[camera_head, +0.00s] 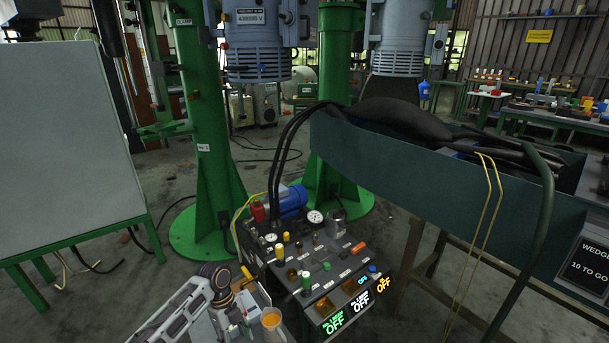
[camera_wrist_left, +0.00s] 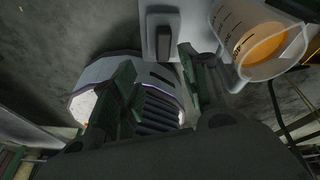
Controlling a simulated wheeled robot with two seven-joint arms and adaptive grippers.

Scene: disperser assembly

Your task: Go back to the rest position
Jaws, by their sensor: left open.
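My left gripper (camera_wrist_left: 156,60) shows in the left wrist view with its two dark green fingers spread apart and nothing between them. My left arm comes in at the bottom of the head view, low and left of the control box. A clear measuring beaker (camera_wrist_left: 228,30) with orange liquid stands right of the fingers in the wrist view, apart from them. The same beaker shows at the bottom of the head view (camera_head: 271,325). My right gripper is in neither view.
A control box (camera_head: 345,268) with knobs and lit OFF displays stands just right of my left arm. A dark green trough (camera_head: 450,185) fills the right side. Green machine columns (camera_head: 208,140) stand behind. A white panel (camera_head: 65,140) on a green frame stands at left.

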